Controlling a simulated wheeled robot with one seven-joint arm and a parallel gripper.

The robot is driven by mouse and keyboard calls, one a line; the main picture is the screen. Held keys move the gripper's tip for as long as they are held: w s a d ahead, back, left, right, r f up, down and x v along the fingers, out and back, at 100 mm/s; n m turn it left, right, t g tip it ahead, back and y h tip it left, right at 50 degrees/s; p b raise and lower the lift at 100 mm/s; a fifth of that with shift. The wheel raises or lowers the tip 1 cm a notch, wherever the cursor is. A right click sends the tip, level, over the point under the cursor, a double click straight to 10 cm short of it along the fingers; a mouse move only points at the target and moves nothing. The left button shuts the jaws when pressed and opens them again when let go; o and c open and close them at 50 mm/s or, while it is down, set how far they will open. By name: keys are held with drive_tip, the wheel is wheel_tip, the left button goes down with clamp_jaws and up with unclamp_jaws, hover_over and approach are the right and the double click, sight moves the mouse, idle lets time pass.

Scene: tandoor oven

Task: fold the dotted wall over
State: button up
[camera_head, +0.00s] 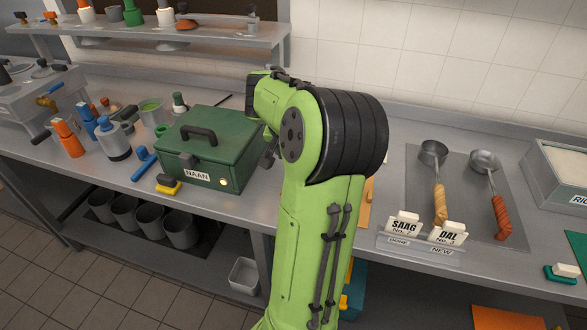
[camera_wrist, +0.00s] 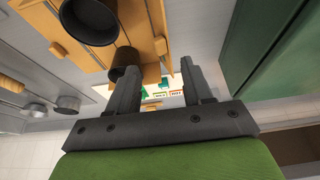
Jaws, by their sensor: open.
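I cannot make out a dotted wall in either view. My gripper (camera_wrist: 158,72) shows in the wrist view with its two dark fingers apart and nothing held between them. In the head view my green arm hides the gripper and much of the counter behind it. Past the fingers in the wrist view are small white, green and red labelled pieces (camera_wrist: 162,93), too small to read surely. A wooden board (camera_wrist: 150,20) with dark round cups (camera_wrist: 92,18) lies beyond the left finger.
A green NAAN box (camera_head: 208,150) stands on the counter left of my arm; a green surface (camera_wrist: 275,45) fills the wrist view's right. Two ladles (camera_head: 437,185) lie right, behind SAAG and DAL cards (camera_head: 405,224). A RICE container (camera_head: 560,170) is far right.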

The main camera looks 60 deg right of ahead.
drive_tip(key=b+x, duration=0.1)
drive_tip(key=x, duration=0.6)
drive_tip(key=shift+f, duration=0.15)
drive_tip(key=shift+c, duration=0.3)
clamp_jaws()
